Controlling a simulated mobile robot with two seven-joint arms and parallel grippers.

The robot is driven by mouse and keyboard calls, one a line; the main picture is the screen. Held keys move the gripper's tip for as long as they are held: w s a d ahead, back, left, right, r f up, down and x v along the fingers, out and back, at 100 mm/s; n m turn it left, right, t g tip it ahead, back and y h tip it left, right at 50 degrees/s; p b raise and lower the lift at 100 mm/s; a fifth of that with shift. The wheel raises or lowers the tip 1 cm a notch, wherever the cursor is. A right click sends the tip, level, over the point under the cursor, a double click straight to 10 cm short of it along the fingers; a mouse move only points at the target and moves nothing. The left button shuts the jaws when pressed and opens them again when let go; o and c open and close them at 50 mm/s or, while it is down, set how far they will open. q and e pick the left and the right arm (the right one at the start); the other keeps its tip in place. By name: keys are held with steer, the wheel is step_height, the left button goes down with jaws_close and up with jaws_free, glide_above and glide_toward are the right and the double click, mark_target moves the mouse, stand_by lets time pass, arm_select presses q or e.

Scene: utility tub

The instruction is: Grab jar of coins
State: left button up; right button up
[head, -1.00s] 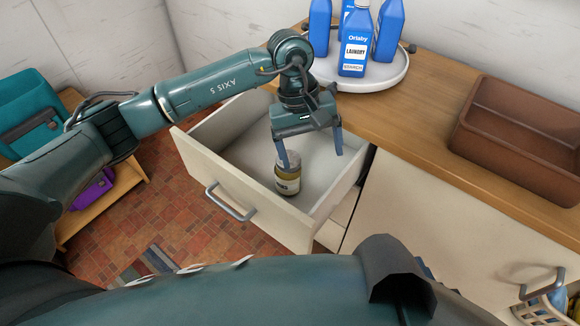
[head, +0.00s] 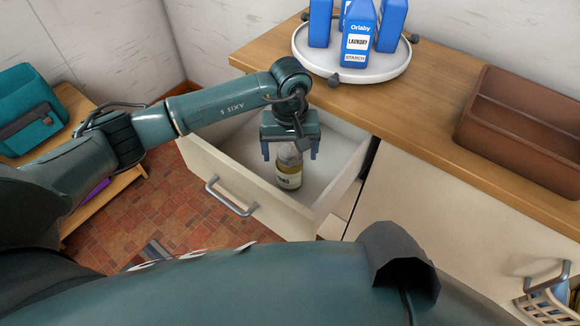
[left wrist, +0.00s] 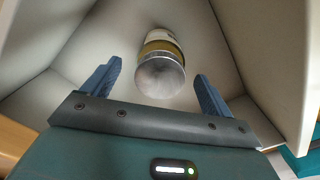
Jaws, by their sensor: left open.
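The jar of coins (head: 289,172) stands upright in the open drawer (head: 325,190), with a pale label and yellowish contents. In the left wrist view the jar (left wrist: 161,70) shows its grey lid toward the camera, ahead of and between the two blue fingers. My left gripper (head: 289,155) is open, pointing down over the jar, with one finger on each side. In the left wrist view the left gripper (left wrist: 158,83) has clear gaps to the jar on both sides. My right gripper is out of view.
A round white tray (head: 352,66) with blue laundry bottles (head: 358,35) stands on the wooden counter behind. A brown bin (head: 520,130) sits at right, and a teal bag (head: 32,108) at far left.

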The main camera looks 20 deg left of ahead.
arm_select(q)
steer(key=shift+f, duration=1.4)
steer(key=shift+c, duration=0.5)
steer(key=shift+r, duration=0.1)
steer(key=c, duration=1.4)
